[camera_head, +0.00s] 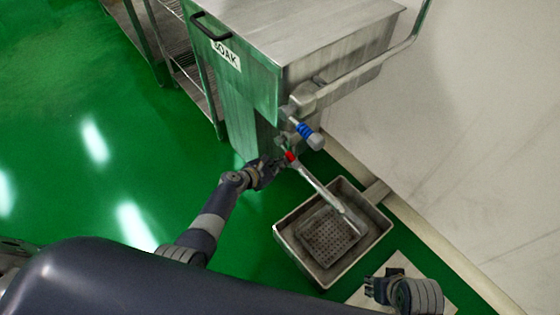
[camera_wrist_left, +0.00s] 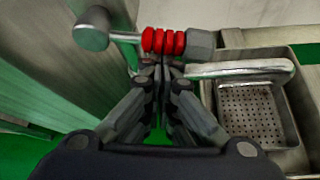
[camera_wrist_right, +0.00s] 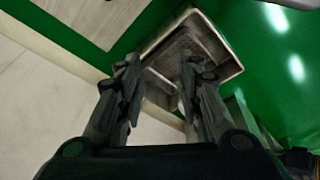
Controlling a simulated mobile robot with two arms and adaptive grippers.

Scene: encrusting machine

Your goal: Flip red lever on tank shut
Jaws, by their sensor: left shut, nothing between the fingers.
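The steel tank (camera_head: 330,38) with a "SOAK" label stands at the top centre of the head view. Its red lever (camera_head: 290,156) is low on the front, above a drain pipe that points down to a basin. In the left wrist view the ribbed red grip (camera_wrist_left: 165,40) lies roughly level across the picture, just beyond my fingertips. My left gripper (camera_head: 273,166) is shut and empty, close beside the lever; its fingertips (camera_wrist_left: 160,72) are together, and I cannot tell if they touch it. My right gripper (camera_head: 371,285) is away from the tank; its fingers (camera_wrist_right: 160,68) are spread and empty.
A blue-banded handle (camera_head: 306,131) sits just above the red lever. A steel basin (camera_head: 283,228) with a perforated basket (camera_head: 328,237) is on the floor below. A wire shelf (camera_head: 190,70) stands left of the tank, and a pale wall is at right. Green floor at left is clear.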

